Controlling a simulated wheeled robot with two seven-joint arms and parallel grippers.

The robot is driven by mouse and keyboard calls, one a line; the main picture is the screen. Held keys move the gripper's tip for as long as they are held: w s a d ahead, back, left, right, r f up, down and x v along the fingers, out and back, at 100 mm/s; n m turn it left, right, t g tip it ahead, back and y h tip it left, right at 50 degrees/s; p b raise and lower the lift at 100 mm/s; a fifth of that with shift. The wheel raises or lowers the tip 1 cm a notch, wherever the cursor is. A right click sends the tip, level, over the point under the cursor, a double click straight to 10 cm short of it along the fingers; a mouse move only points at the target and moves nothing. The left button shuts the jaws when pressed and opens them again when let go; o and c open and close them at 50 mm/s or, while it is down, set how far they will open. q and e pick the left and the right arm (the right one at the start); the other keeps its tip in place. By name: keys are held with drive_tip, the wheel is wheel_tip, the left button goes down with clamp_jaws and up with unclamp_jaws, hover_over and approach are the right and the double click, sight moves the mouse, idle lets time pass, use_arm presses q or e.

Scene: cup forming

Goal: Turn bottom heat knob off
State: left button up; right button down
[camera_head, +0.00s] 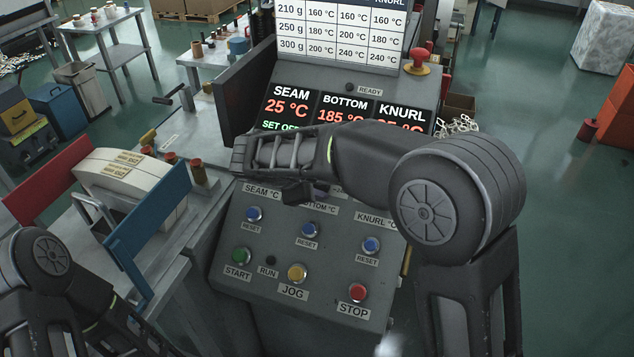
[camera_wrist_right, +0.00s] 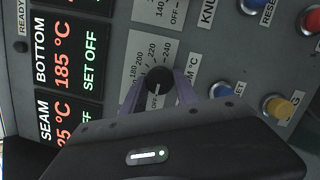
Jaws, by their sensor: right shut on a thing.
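The bottom heat knob (camera_wrist_right: 159,80) is a black round dial on a light scale plate in the right wrist view. My right gripper (camera_wrist_right: 158,88) is shut on it, with a purple finger on each side. The knob's white mark points toward the OFF label. The bottom display (camera_wrist_right: 62,55) reads 185 °C and SET OFF in green. In the head view my right gripper (camera_head: 305,192) is at the panel, above the row of blue reset buttons, and my arm hides the knobs. My left arm shows at the lower left, but its gripper does not.
Blue reset buttons (camera_head: 308,230), a green start button (camera_head: 241,256), a yellow jog button (camera_head: 297,273) and a red stop button (camera_head: 357,292) sit below the knobs. A red emergency button (camera_head: 418,58) stands at the upper right. Paper blanks (camera_head: 125,172) lie between red and blue guides at left.

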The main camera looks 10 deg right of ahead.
idle(0.5)
drive_tip(key=c, duration=0.9)
unclamp_jaws()
drive_tip(key=shift+b+v, duration=0.7)
drive_tip(key=shift+v, duration=3.15)
